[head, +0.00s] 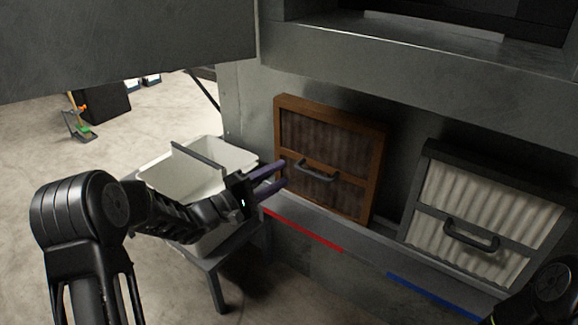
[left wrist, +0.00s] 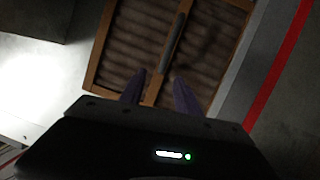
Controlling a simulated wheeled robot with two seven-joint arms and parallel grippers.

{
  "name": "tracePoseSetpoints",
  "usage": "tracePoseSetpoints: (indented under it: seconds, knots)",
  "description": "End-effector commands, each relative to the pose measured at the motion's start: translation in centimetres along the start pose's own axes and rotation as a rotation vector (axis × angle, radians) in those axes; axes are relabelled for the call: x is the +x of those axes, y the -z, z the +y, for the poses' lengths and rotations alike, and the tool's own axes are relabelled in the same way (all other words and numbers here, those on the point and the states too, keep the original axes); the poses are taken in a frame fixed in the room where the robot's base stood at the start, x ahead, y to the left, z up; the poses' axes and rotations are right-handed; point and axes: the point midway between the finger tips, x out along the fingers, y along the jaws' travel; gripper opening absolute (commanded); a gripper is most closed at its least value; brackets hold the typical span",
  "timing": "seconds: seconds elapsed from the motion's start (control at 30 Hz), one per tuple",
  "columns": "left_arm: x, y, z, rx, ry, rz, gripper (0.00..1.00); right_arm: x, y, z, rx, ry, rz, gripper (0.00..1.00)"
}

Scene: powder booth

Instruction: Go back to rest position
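My left gripper (head: 270,179) reaches in from the left, its two purple fingers apart and nothing between them. It points at the brown-framed filter panel (head: 290,104), just left of that panel's dark handle (head: 316,175). In the left wrist view the parted fingers (left wrist: 160,88) show in front of the brown panel (left wrist: 101,62), with its handle (left wrist: 174,45) beyond the fingertips. I cannot tell the exact gap to the panel. Only a dark part of my right arm shows at the lower right corner; its gripper is out of view.
A white bin (head: 160,172) on a grey stand (head: 222,262) is behind and under my left forearm. A pale pleated filter panel (head: 486,203) leans at the right. Both panels stand on a ledge with red (head: 305,231) and blue (head: 432,296) strips. A grey cabinet overhangs above.

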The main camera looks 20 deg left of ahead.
Motion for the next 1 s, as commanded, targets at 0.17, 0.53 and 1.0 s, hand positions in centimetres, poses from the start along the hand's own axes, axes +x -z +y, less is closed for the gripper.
tracePoseSetpoints:
  seconds: [0.17,0.53,1.0]
  knots:
    - [-2.2,0.0,0.1,0.0,0.0,0.0,0.39,-0.8,-0.1,-0.2,0.0,0.0,-0.004,0.36]
    - [-2.5,0.0,0.0,0.001,-0.001,-0.001,0.39,-0.8,-0.1,-0.2,0.0,0.0,-0.005,0.36]
    - [-2.8,2.3,-1.8,0.331,0.077,0.1,0.39,-0.8,-0.1,-0.2,0.0,0.0,-0.005,0.36]
